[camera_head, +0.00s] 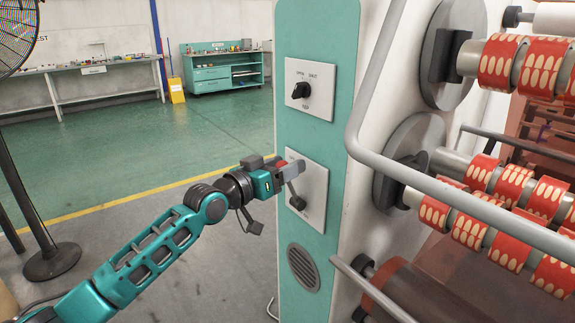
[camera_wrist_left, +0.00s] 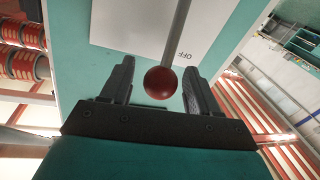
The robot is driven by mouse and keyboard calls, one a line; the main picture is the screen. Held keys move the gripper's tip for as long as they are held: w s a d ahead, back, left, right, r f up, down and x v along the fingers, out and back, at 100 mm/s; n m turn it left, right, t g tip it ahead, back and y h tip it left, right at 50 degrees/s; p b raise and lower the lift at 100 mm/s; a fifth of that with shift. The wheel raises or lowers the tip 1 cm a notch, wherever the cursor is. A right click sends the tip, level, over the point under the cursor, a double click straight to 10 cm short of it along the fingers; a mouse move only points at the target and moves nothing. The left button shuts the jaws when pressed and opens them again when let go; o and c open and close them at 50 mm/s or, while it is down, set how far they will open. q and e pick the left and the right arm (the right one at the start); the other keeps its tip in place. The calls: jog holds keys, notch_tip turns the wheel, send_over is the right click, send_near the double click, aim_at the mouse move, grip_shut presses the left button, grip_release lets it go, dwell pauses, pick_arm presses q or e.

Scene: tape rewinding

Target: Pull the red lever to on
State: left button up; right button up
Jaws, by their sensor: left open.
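The lever's red ball (camera_wrist_left: 160,83) sits between the two open fingers of my left gripper (camera_wrist_left: 160,67) in the wrist view, apart from both fingers. Its grey rod (camera_wrist_left: 177,35) runs up from the ball over a white plate marked OFF (camera_wrist_left: 133,25). My right gripper is not in view.
A black rotary switch (camera_head: 301,90) is on the plate above. A round vent (camera_head: 303,267) is below. A grey rail (camera_head: 450,190) and rollers with red tape (camera_head: 500,65) stand to the right. The floor to the left is open, with a fan stand (camera_head: 52,262).

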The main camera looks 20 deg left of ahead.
pick_arm(q)
jog(key=shift+w+d, duration=0.35)
jog(key=shift+w, duration=0.25)
grip_shut()
dwell(0.3)
